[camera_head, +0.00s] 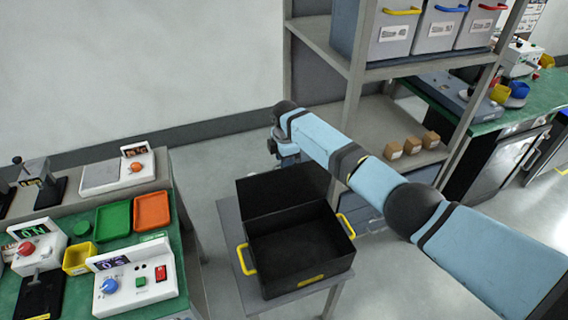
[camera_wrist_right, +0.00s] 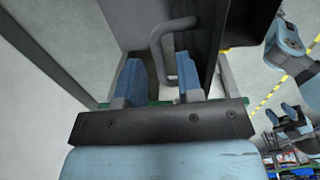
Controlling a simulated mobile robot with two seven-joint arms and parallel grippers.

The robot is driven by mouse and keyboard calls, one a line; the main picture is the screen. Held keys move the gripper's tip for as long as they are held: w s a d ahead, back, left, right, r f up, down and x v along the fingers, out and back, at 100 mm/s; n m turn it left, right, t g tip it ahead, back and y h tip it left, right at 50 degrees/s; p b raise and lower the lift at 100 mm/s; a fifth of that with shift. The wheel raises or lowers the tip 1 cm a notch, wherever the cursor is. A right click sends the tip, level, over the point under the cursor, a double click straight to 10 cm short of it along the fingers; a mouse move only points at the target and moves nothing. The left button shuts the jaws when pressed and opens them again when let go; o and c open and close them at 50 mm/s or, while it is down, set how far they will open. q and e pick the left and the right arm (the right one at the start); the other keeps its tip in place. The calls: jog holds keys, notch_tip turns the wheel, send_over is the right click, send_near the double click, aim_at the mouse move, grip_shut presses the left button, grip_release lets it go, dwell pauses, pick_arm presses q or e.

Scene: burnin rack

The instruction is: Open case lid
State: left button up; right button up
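The black case (camera_head: 298,255) with yellow handles stands on a small grey table in the head view. Its lid (camera_head: 282,192) stands up at the far side, and the dark interior shows empty. My right gripper (camera_head: 287,158) is behind the lid's top edge, its fingers mostly hidden there. In the right wrist view the blue fingers (camera_wrist_right: 162,82) are apart, with a curved grey handle (camera_wrist_right: 176,28) showing between and beyond them; I cannot tell whether they touch it. Blue arm parts (camera_wrist_right: 290,115) at the right edge of that view may be my left gripper, too small to read.
A green-topped bench (camera_head: 195,255) with several test devices and trays (camera_head: 152,211) is at the left. A metal shelf (camera_head: 340,55) with grey bins (camera_head: 438,28) and small brown boxes (camera_head: 411,145) stands behind my right arm. The floor right of the case is clear.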

notch_tip(320, 180, up, 11)
jog(key=shift+s+r+b, duration=0.2)
jog(key=shift+s+b, duration=0.1)
jog(key=shift+s, duration=0.05)
jog(key=shift+d, duration=0.1)
